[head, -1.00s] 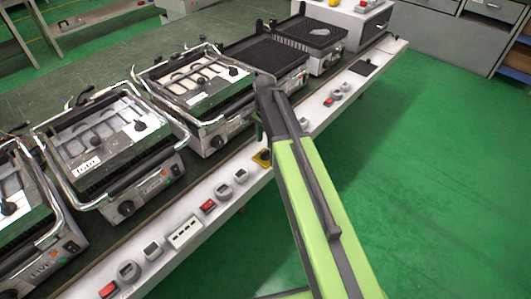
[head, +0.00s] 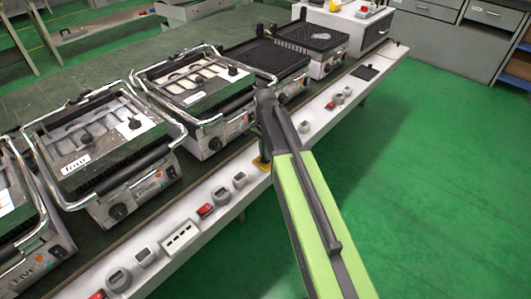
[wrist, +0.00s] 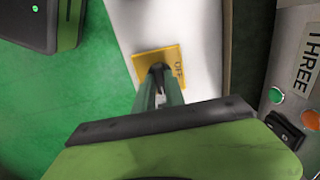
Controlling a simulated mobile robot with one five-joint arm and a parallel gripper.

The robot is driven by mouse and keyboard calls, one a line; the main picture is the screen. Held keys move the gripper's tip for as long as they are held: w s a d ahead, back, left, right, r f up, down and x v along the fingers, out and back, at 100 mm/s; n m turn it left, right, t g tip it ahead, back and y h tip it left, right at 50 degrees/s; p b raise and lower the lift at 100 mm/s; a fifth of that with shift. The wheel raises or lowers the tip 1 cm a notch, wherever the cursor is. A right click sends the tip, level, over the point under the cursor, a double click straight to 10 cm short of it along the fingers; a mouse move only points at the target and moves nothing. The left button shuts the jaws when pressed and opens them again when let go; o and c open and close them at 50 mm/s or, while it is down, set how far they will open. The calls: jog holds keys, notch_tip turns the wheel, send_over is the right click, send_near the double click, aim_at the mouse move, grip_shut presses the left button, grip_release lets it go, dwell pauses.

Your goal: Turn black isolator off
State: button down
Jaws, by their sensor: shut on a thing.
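The black isolator knob (wrist: 158,72) sits on a square yellow plate (wrist: 172,56) on a white panel in the wrist view. The word OFF is on the plate, to the right of the knob. My gripper (wrist: 160,92) is shut on the knob. The fingers cover its lower part, so its exact pointing is hard to tell. In the head view, a corner of the yellow plate (head: 262,164) shows beside my arm, and the gripper is mostly hidden by the arm.
A white rail with grey and red switches (head: 206,210) runs along the table's front edge. Contact grills (head: 100,150) stand behind it. In the wrist view, a grill front with green and orange buttons (wrist: 311,119) is close on the right. Green floor is free in front.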

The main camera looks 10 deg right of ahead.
dwell(0.4)
jog(key=n, duration=0.4)
jog(key=shift+n, duration=0.4)
jog(key=n, duration=0.4)
jog(key=shift+n, duration=0.3)
jog(key=n, duration=0.4)
jog(key=shift+n, duration=2.2)
jog(key=c, duration=1.4)
grip_release()
